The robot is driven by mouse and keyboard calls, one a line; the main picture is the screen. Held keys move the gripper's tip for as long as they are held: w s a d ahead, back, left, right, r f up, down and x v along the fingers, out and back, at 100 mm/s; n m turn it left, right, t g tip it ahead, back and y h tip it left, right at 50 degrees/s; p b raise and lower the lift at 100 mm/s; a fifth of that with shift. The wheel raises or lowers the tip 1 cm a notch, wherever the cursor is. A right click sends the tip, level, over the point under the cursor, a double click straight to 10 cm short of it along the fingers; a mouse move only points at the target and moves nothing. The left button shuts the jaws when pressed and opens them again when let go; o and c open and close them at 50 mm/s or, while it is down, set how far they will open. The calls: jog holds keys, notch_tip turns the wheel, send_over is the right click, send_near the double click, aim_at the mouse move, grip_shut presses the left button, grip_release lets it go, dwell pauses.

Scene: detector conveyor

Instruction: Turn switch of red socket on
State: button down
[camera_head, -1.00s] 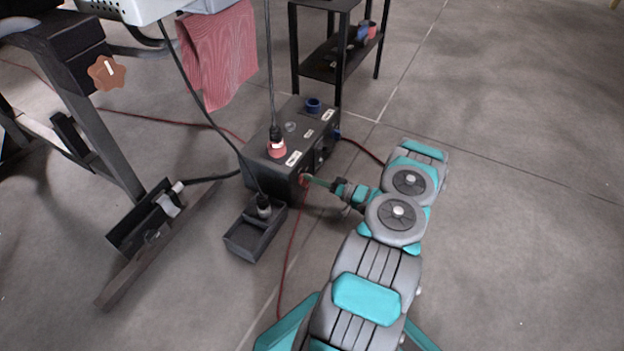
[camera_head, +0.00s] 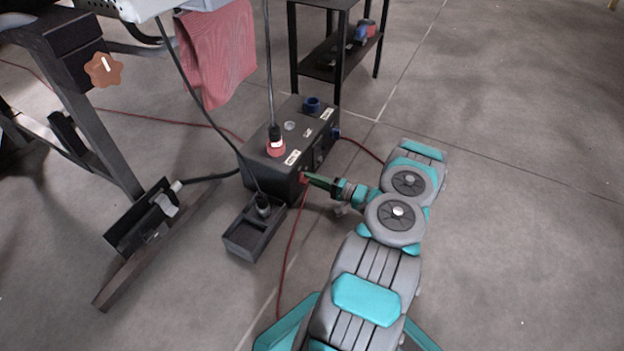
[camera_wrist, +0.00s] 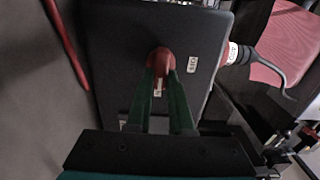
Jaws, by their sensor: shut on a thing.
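The black socket box (camera_head: 262,158) stands on the floor. A red socket with a dark plug (camera_head: 276,146) is on its top, and a blue socket (camera_head: 312,104) is farther back. A red switch knob (camera_wrist: 161,60) is on the box face toward my arm; it also shows in the head view (camera_head: 303,178). My gripper (camera_wrist: 163,78) is at that face, its green fingers shut on the red knob. In the head view my gripper (camera_head: 308,179) reaches the box from the right. The fingertips partly cover the knob, and I cannot tell its turn.
A small open black box (camera_head: 240,244) with a cable stands in front. A red cable (camera_head: 290,245) runs along the floor beside my arm. A black shelf (camera_head: 318,66) is behind; a metal frame (camera_head: 100,130) and red cloth (camera_head: 218,55) are at left. The right floor is clear.

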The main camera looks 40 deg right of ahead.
dwell(0.5)
jog(key=c, duration=0.8)
grip_release()
jog(key=v, duration=0.7)
jog(key=shift+s+p, duration=0.4)
jog(key=shift+d, duration=0.2)
